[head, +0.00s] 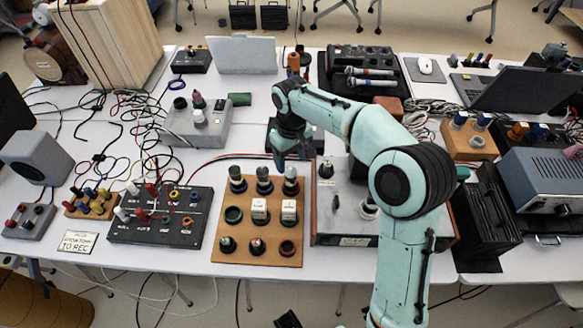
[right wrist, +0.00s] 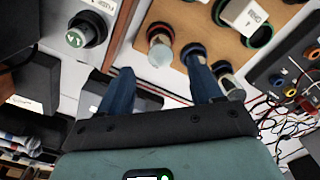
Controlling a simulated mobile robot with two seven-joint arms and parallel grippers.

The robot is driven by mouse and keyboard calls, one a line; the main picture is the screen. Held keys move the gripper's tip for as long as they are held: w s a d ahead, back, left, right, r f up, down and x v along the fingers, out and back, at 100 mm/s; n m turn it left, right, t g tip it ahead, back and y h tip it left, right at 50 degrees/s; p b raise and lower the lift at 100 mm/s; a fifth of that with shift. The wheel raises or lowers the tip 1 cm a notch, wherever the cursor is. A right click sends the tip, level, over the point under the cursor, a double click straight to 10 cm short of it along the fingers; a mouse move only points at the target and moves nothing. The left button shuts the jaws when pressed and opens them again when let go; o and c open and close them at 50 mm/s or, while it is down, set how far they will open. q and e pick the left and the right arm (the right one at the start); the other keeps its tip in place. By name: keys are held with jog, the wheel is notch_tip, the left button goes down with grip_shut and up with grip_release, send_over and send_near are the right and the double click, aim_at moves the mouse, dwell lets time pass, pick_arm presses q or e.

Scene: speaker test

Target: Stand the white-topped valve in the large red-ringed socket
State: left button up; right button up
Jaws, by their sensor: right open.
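The wooden board (head: 222,197) has a back row of three valves in dark round bases. The rightmost valve (head: 291,182) has a pale whitish top; it also shows in the right wrist view (right wrist: 160,50) and stands upright. A large red-ringed socket (head: 287,248) is at the board's front right corner and looks empty. My right gripper (head: 292,158) is open and empty, just behind and above the pale-topped valve. In the right wrist view its two blue fingers (right wrist: 163,82) are spread, with the valve beyond the tips. My left gripper is not in view.
A grey-topped box with knobs (head: 327,225) borders the board on the right, a black panel (head: 160,230) on the left. Cables (head: 215,160) run behind the board.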

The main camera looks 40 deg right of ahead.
jog(key=shift+r, duration=1.45)
jog(key=shift+f, duration=0.1)
